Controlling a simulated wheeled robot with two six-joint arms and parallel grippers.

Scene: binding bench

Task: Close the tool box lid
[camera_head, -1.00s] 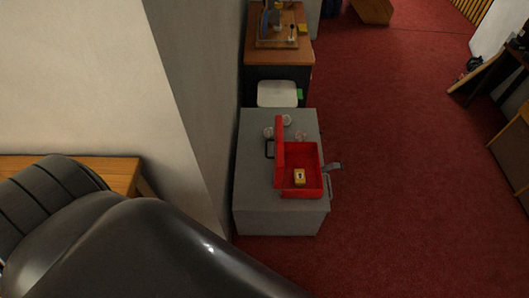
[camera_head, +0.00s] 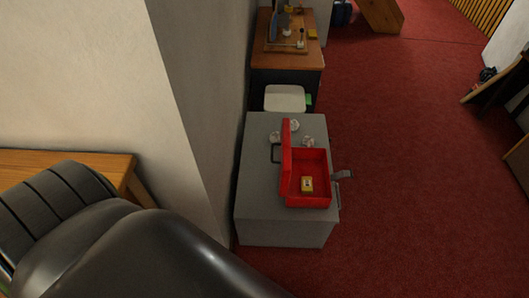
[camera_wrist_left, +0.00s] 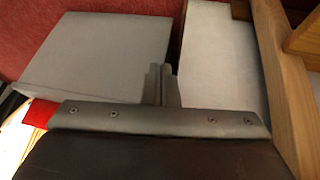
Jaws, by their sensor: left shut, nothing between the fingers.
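The red tool box (camera_head: 319,199) sits on a grey cabinet (camera_head: 262,195) in the head view. Its red lid (camera_head: 286,152) stands open, upright along the box's left side. A small yellow item (camera_head: 307,184) lies inside the box. My left gripper (camera_wrist_left: 162,85) shows in the left wrist view, with its fingers together and nothing between them. It is apart from the tool box lid as far as I can see. The head view shows a dark arm of mine at lower left but no gripper.
Several small pale round items (camera_head: 307,141) lie behind the box. A white stool (camera_head: 284,98) and a wooden bench (camera_head: 290,53) stand beyond the cabinet. A wall (camera_head: 205,110) runs close along the left. Red carpet (camera_head: 410,150) lies open to the right.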

